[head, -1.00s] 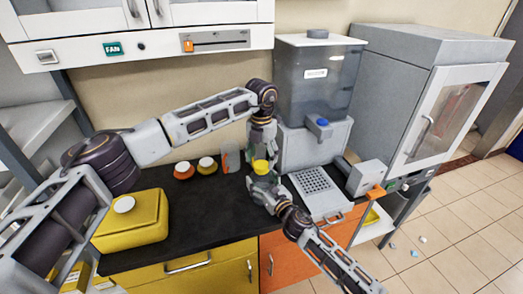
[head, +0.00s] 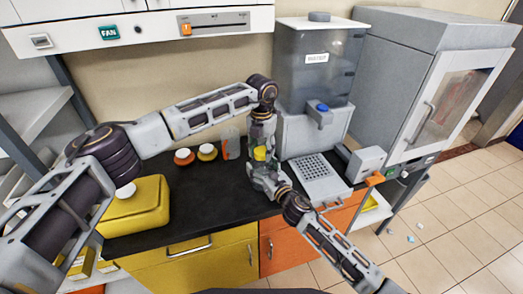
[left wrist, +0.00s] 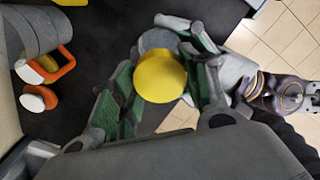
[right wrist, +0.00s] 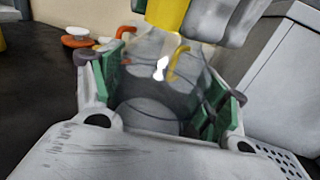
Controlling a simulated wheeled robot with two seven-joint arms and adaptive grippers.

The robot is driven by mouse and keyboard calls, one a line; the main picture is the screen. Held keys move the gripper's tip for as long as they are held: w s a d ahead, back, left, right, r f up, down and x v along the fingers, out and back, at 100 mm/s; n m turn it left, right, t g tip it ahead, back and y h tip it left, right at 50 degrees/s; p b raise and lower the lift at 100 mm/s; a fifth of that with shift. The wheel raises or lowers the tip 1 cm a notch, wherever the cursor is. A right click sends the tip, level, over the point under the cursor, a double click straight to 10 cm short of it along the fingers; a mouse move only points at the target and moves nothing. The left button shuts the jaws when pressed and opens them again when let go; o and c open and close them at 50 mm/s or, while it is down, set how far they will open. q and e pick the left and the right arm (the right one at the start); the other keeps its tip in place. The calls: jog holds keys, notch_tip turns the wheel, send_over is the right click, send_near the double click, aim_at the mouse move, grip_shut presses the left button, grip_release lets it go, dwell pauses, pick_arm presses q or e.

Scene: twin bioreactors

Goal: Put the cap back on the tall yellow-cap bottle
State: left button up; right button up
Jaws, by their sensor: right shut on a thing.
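The yellow cap (head: 259,153) is at the top of the tall clear bottle (right wrist: 150,100), in line with its neck; I cannot tell how firmly it sits. The left wrist view shows the cap (left wrist: 160,77) from above, between the green-padded fingers of my left gripper (left wrist: 162,92). These fingers look apart around it. In the right wrist view the cap's lower part (right wrist: 166,14) shows at the top edge. My right gripper (right wrist: 165,92) is shut on the bottle body below the cap. In the head view the grippers hide most of the bottle.
A yellow canister (head: 138,205) is further left on the black bench. A perforated plate unit (head: 318,172) stands close on the right.

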pick_arm(q)
jog(key=shift+c, duration=1.1)
jog(key=m, duration=0.5)
jog(key=o, duration=1.1)
jog(key=shift+r, duration=0.1)
jog(key=shift+r, duration=2.15)
jog(key=shift+r, duration=0.1)
jog(key=shift+c, duration=0.2)
